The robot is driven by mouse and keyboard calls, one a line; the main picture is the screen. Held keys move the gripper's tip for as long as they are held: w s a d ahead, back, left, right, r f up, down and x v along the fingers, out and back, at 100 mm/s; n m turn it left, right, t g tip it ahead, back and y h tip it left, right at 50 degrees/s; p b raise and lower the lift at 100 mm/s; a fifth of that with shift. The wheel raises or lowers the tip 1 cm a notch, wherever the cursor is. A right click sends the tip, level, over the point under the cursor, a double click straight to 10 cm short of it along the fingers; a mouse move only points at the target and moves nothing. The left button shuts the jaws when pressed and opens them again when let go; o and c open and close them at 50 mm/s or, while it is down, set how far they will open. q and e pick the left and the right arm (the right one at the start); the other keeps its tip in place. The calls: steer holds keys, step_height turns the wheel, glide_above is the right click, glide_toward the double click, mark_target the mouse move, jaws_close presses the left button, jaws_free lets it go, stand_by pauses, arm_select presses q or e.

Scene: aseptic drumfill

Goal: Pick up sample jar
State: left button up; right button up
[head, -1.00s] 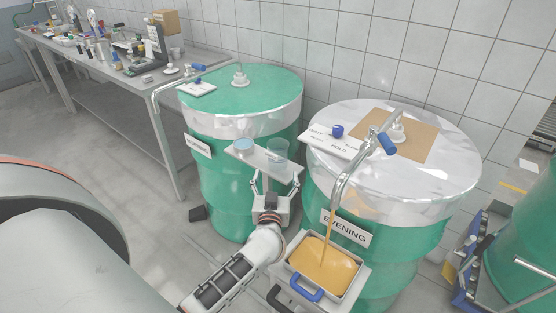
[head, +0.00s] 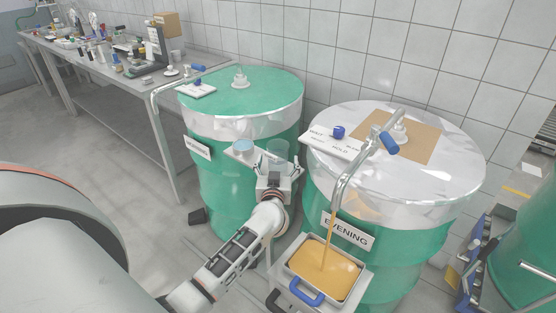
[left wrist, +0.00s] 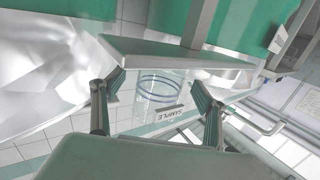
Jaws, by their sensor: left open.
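The sample jar (head: 278,148) is a clear open cup standing on a small shelf between two green drums. In the left wrist view the jar (left wrist: 160,92) shows its round rim and a SAMPLE label, and appears between my open fingers. My left gripper (head: 277,163) is at the front of the shelf, close to the jar; its fingertips also show in the left wrist view (left wrist: 158,88). I cannot tell whether they touch the jar. The gripper hides the jar's lower part in the head view. A pale blue lid (head: 243,145) lies left of the jar. My right gripper is not in view.
The morning drum (head: 240,100) stands left behind the shelf. The evening drum (head: 455,160) stands right, its bent metal tap (head: 345,180) pouring orange liquid into a tray (head: 359,284) near my arm. A cluttered bench (head: 90,75) stands at back left.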

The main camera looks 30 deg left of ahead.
arm_select(q)
steer(key=c, duration=1.2)
steer(key=shift+c, duration=0.2)
